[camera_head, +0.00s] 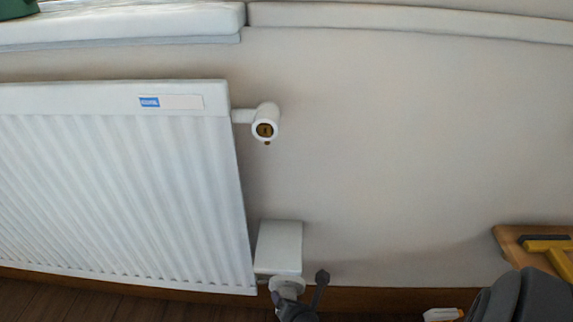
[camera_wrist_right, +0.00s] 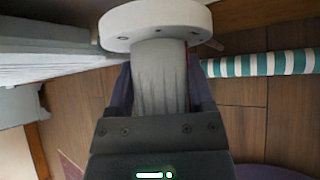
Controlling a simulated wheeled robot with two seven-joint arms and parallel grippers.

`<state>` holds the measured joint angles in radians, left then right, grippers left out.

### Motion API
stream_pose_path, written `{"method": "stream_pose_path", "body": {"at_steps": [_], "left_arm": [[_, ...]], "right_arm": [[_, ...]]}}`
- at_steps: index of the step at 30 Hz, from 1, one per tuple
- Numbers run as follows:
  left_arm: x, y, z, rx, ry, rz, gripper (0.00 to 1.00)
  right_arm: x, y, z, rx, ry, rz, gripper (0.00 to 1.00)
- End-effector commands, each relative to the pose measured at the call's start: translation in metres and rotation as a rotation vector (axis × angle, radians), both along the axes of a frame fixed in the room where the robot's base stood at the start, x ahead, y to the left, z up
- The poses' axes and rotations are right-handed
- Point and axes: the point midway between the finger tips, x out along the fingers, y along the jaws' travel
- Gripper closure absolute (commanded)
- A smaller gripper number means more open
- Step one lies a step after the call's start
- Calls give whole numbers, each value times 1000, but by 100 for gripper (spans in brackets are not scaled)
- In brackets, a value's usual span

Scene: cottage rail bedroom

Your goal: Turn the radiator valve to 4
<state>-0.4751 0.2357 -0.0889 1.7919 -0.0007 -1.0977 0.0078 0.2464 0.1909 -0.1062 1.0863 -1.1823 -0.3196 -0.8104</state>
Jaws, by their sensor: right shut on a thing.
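The white radiator (camera_head: 120,190) fills the left of the head view. At its lower right corner is the valve's white round collar (camera_head: 287,285). In the right wrist view the collar (camera_wrist_right: 155,22) is a white disc at the top, with the valve's grey ridged knob (camera_wrist_right: 160,78) joined to it. My right gripper (camera_wrist_right: 160,92) is shut on this knob, a dark finger on each side. In the head view my right gripper (camera_head: 298,309) shows dark and partly cut off at the bottom edge. Markings on the valve cannot be read. My left gripper is not in view.
A white box (camera_head: 279,246) sits just above the valve. A capped fitting (camera_head: 264,130) with a brass centre sticks out at the radiator's top right. A wooden stool (camera_head: 508,238) with a yellow item stands at right. A green-striped roll (camera_wrist_right: 262,64) lies beyond the valve.

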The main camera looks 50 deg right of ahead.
Motion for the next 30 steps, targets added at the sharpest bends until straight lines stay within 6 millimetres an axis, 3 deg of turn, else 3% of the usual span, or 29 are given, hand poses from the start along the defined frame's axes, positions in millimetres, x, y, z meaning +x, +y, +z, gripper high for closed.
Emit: {"method": "stream_pose_path", "body": {"at_steps": [17, 18, 21, 23, 30], "left_arm": [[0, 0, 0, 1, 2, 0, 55], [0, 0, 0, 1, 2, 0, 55], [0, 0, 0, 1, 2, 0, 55], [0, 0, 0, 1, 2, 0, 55], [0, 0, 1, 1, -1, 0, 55]], "right_arm": [[-1, 1, -1, 28, -28, 0, 91], [-1, 1, -1, 28, -28, 0, 30], [-1, 1, -1, 28, -29, 0, 9], [-1, 0, -1, 27, -28, 0, 0], [-1, 0, 0, 26, -30, 0, 0]]}}
